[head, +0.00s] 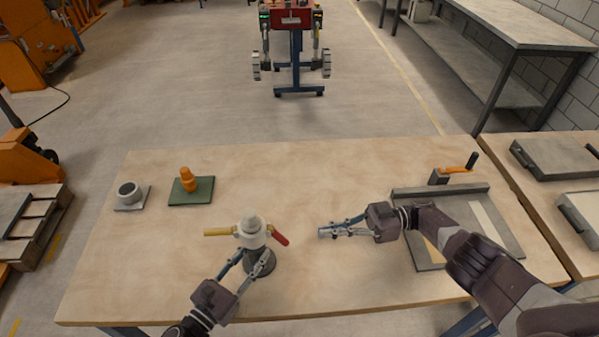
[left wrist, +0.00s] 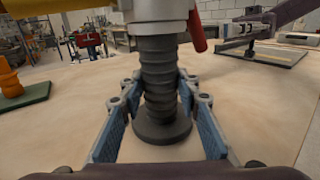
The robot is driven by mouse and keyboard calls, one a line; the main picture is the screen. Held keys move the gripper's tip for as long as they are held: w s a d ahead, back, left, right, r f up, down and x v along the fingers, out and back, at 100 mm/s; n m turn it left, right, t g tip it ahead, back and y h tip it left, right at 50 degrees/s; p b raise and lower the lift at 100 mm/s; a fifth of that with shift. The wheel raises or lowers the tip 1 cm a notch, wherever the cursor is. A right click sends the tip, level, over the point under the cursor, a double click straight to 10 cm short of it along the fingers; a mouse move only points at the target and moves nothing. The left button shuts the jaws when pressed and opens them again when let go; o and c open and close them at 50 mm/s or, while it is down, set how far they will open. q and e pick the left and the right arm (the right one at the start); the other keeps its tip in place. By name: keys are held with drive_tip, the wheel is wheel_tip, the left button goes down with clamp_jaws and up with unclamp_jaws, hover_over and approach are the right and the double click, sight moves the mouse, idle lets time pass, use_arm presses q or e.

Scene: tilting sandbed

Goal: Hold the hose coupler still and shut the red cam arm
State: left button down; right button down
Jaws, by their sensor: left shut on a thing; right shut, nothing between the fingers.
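The hose coupler (head: 251,232) is a pale grey fitting standing upright on a dark ribbed hose stub (head: 260,262) near the table's front. Its yellow cam arm (head: 218,232) sticks straight out to the left. Its red cam arm (head: 279,235) slants outward and down on the right; in the left wrist view the red arm (left wrist: 197,30) hangs beside the body. My left gripper (head: 254,266) is shut around the ribbed stub, with blue pads either side of it in the left wrist view. My right gripper (head: 323,231) is shut and empty, right of the red arm and apart from it.
An orange fitting on a green plate (head: 204,196) and a grey ring on a pale plate (head: 144,203) stand at the back left. The table's middle is clear.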

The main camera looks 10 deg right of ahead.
drive_tip(key=d+n+t+h, duration=0.2)
drive_tip(key=d+n+h, duration=0.2)
drive_tip(key=d+n, duration=0.3)
drive_tip(key=s+a+r+n+t+h, duration=0.2)
drive_tip(key=s+a+r+n+h, duration=0.15)
drive_tip(key=s+r+n, duration=0.4)
drive_tip(key=n, duration=0.2)
approach(284, 239)
drive_tip(key=shift+y, duration=0.45)
drive_tip(key=x, duration=0.6)
drive_tip(key=shift+w+f, duration=0.25)
drive_tip(key=shift+f, duration=0.25)
drive_tip(key=shift+a+f, duration=0.1)
drive_tip(key=shift+a, duration=0.05)
